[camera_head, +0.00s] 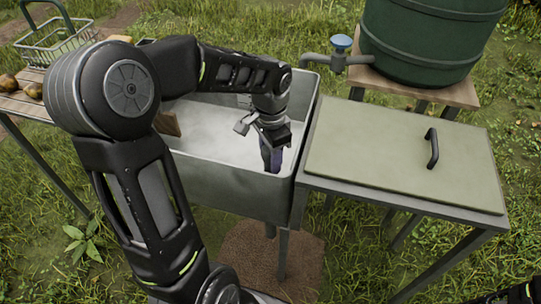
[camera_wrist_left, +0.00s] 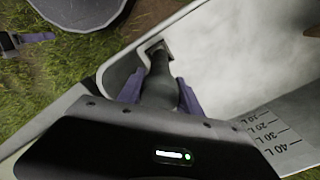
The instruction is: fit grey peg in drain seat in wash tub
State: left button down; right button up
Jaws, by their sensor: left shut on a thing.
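The wash tub (camera_head: 222,184) is a light grey basin on legs, in the middle of the head view. My left gripper (camera_head: 272,158) reaches down into its right end, near the front wall. In the left wrist view my left gripper (camera_wrist_left: 160,92) has its purple fingers shut on the dark grey peg (camera_wrist_left: 159,72). The peg points away from the wrist towards a dark squarish fitting in the tub's corner, perhaps the drain seat (camera_wrist_left: 153,46). I cannot tell whether the peg touches it or sits in it. In the head view the arm and fingers hide the peg. My right gripper is not clearly seen.
A green lidded table (camera_head: 400,150) with a black handle adjoins the tub's right side. A tap (camera_head: 338,60) with a blue knob, on a green barrel (camera_head: 425,45), stands behind. A brown board (camera_head: 168,122) is at the tub's left. Pears and a wire basket (camera_head: 58,42) lie further left.

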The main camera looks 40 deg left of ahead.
pick_arm(q)
jog(key=shift+f+b, duration=0.5)
jog(key=shift+f, duration=0.5)
jog(key=shift+f+b, duration=0.3)
dwell(0.4)
jog(key=c, duration=0.7)
grip_release()
jog(key=shift+o, duration=0.3)
jog(key=o, duration=0.4)
